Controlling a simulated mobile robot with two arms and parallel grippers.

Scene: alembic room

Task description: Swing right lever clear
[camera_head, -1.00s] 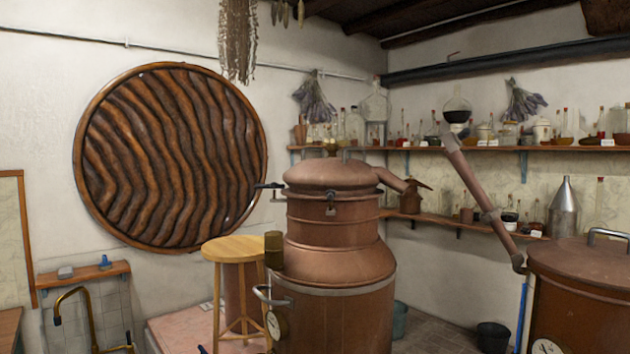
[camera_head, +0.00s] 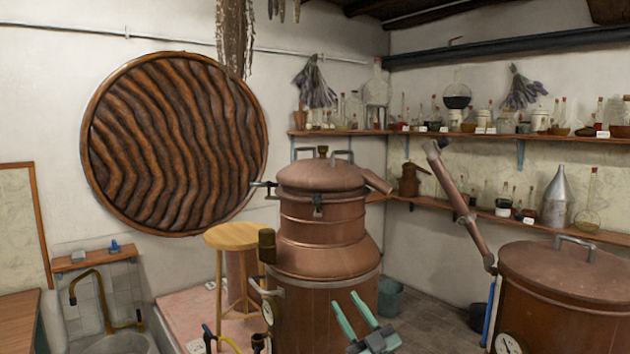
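A copper still (camera_head: 325,250) stands in the middle of the view with its domed lid (camera_head: 322,176) on. A dark-ended lever (camera_head: 264,186) sticks out from the left of the lid rim. A small dark latch (camera_head: 318,205) sits at the front of the rim. I cannot make out a separate lever on the rim's right side, where a short copper spout (camera_head: 375,182) comes out. My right gripper (camera_head: 348,300) is low in front of the still's body, well below the lid rim. Its two teal fingers are apart with nothing between them. My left gripper is not in view.
A second copper vessel (camera_head: 565,270) stands at the right, with a slanting copper pipe (camera_head: 460,205) beside it. A wooden stool (camera_head: 235,237) stands left of the still. Shelves (camera_head: 520,218) of glassware line the back wall. Floor shows between the two vessels.

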